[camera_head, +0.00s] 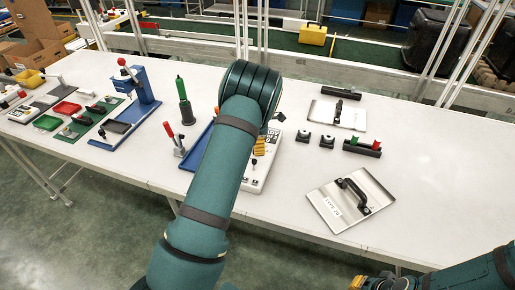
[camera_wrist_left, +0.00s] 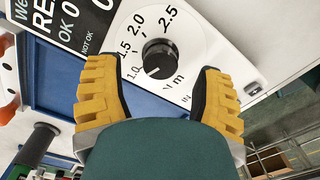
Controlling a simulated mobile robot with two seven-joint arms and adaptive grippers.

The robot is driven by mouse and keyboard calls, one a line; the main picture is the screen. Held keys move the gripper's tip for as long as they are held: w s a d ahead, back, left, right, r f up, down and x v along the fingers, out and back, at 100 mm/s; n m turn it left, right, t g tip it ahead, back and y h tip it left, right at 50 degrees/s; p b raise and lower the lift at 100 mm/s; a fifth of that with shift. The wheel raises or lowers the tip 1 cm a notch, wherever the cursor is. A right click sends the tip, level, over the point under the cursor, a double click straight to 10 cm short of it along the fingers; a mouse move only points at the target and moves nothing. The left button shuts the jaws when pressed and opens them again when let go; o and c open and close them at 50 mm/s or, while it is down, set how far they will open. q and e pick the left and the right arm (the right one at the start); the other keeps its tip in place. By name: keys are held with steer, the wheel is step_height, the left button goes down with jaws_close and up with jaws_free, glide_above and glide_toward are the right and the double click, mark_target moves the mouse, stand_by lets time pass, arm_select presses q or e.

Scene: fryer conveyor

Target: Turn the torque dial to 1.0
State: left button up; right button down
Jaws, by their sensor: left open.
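The torque dial (camera_wrist_left: 160,58) is a black round knob on a white panel in the left wrist view. Numbers 1.0, 1.5, 2.0 and 2.5 run around it. A small pale mark shows on its lower-left side, near 1.0; its exact setting is hard to read. My left gripper (camera_wrist_left: 155,68) is open, with one yellow finger on each side of the knob and visible gaps between. In the head view, my left arm hides most of the white tester (camera_head: 258,183) and the dial. My right gripper (camera_head: 359,284) is only partly visible at the bottom edge.
On the white table (camera_head: 430,140), a metal plate with a black handle (camera_head: 352,198) lies right of the tester, with small black blocks (camera_head: 327,141) behind. A green-handled tool (camera_head: 183,100), a red-handled clamp (camera_head: 175,140) and a blue press stand (camera_head: 140,85) are to the left.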

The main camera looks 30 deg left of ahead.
arm_select(q)
step_height(320, 180, up, 9)
steer(key=shift+r, duration=0.15)
steer(key=shift+s, duration=0.15)
stand_by(0.5)
